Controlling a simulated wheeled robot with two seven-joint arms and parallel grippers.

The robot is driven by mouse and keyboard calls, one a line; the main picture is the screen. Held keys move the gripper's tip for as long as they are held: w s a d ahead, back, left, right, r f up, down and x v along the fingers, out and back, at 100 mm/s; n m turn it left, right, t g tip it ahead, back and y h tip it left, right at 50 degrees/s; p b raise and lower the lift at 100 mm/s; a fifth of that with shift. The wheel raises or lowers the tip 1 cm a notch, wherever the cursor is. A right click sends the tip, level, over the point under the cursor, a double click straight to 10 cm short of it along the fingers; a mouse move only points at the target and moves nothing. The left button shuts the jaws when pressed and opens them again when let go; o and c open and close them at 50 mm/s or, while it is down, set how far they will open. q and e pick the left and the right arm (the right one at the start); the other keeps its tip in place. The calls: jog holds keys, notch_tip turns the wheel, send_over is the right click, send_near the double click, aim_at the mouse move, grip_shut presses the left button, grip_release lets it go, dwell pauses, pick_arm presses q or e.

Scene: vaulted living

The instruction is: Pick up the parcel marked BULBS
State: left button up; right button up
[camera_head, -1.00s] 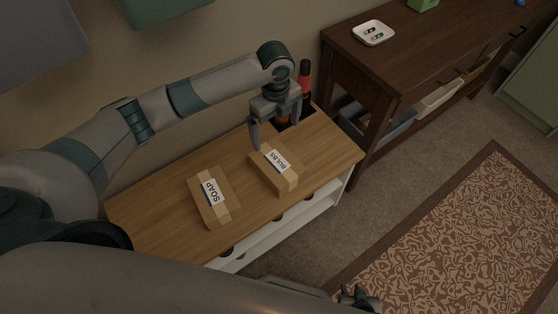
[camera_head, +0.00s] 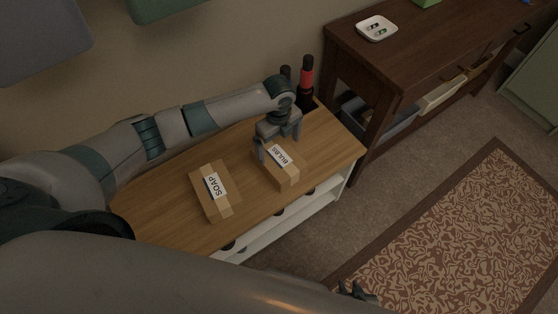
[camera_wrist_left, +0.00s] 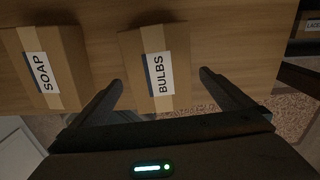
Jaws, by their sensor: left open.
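The BULBS parcel (camera_head: 280,167) is a small brown cardboard box with a white label, lying on the wooden top of a low cabinet (camera_head: 166,212). It also shows in the left wrist view (camera_wrist_left: 178,58). My left gripper (camera_head: 279,147) is open over the BULBS parcel. In the left wrist view its two fingers (camera_wrist_left: 161,80) stand apart, one on each side of the parcel's near end. I cannot tell how far above the top they are. My right gripper (camera_head: 358,294) is at the bottom edge of the head view, away from the cabinet, only partly visible.
A similar SOAP parcel (camera_head: 215,193) lies left of the BULBS parcel. Dark bottles (camera_head: 306,80), one with a red band, stand at the cabinet's back corner. A dark wooden console (camera_head: 400,60) with a white tray (camera_head: 376,29) stands to the right.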

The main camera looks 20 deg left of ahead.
aim_at(279, 156)
pick_arm(q)
jog(key=shift+f, duration=0.8)
jog(key=shift+f, duration=0.1)
jog(key=shift+s+d+f+p, duration=0.1)
jog(key=shift+f+p, duration=0.05)
jog(key=shift+f, duration=1.1)
jog(key=shift+s+d+f+p, duration=0.1)
jog(key=shift+f+p, duration=0.05)
jog(key=shift+f, duration=1.1)
jog(key=shift+a, duration=0.1)
jog(key=shift+c, duration=0.3)
jog(key=c, duration=0.9)
